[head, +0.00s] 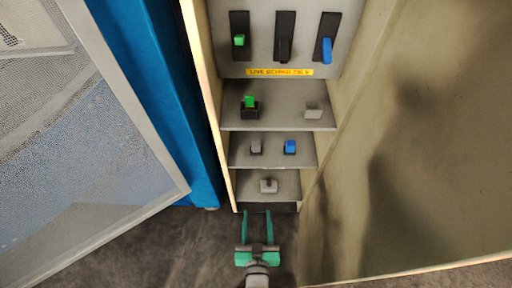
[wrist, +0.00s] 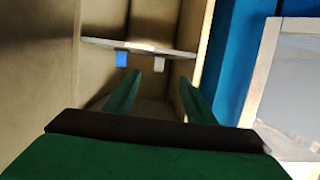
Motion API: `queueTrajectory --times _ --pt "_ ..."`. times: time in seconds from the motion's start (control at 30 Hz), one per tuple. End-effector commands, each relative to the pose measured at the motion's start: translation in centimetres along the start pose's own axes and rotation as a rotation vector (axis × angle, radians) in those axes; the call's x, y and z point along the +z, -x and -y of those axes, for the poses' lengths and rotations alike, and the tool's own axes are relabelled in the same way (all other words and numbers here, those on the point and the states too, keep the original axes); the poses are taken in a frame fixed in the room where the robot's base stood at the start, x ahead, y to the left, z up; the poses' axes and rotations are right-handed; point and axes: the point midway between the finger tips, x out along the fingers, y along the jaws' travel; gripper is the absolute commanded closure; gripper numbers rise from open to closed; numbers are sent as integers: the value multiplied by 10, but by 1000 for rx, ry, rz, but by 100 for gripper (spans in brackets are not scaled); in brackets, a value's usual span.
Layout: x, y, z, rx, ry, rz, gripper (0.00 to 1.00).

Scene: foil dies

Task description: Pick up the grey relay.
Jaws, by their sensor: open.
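Several small grey pieces stand on the cabinet shelves in the head view, and I cannot tell for sure which is the grey relay. One grey piece (head: 268,186) is on the lowest shelf, one darker grey piece (head: 256,147) is on the middle shelf, and a paler grey piece (head: 313,112) is on the upper shelf at right. My gripper (head: 258,212) is open and empty at the cabinet's lower front, short of the lowest grey piece. In the wrist view its green fingers (wrist: 160,79) are apart, with a pale grey piece (wrist: 158,64) beyond them.
A blue piece (head: 290,147) stands right of the middle-shelf grey one; it also shows in the wrist view (wrist: 122,59). A green piece (head: 249,102) sits in a black base on the upper shelf. Cabinet walls flank the shelves. A blue panel (head: 160,95) is at left.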

Motion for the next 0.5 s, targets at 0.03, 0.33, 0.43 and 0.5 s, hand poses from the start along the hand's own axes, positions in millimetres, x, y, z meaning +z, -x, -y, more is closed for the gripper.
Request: queueTrajectory --times 0.03,0.33,0.43,0.5 --pt "-2 -23 0 -1 1 -5 50" --pt "-23 -142 3 -3 -1 13 50" --pt "-34 -176 4 -3 -3 20 50" --pt "-43 -195 4 -2 -4 24 50"
